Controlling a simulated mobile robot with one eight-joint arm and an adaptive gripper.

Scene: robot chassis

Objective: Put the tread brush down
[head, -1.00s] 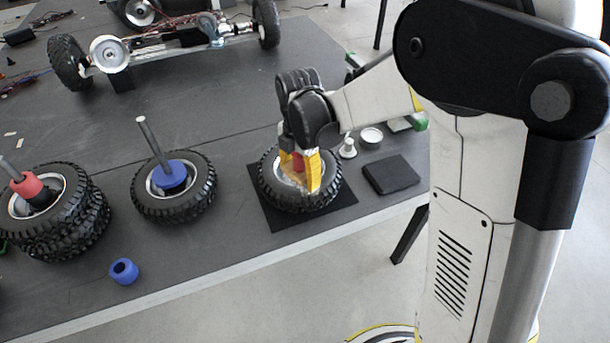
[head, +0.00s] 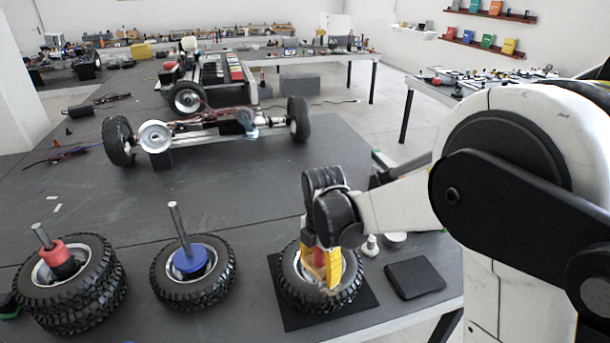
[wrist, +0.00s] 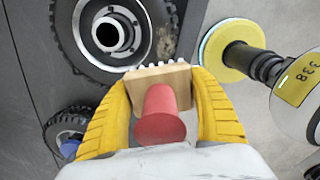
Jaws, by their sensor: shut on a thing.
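My gripper (head: 328,272) has yellow fingers shut on the tread brush (wrist: 150,85), a pale wooden block with a red handle and white bristles. In the wrist view the fingers lie on both sides of it, with the bristles pointing toward the top of the picture. In the head view the fingers partly hide the brush. The gripper and brush are over the near side of a single wheel (head: 288,272), which lies flat on a black mat (head: 366,301). The wheel also shows in the wrist view (wrist: 68,50), beyond the bristles. I cannot tell whether the bristles touch it.
A dark square pad (head: 415,278) and small white pieces (head: 370,246) lie right of the mat. To the left are a wheel with a blue collar (head: 190,262) and stacked wheels with a red collar (head: 52,250). A wheeled chassis (head: 205,132) stands behind. The table middle is clear.

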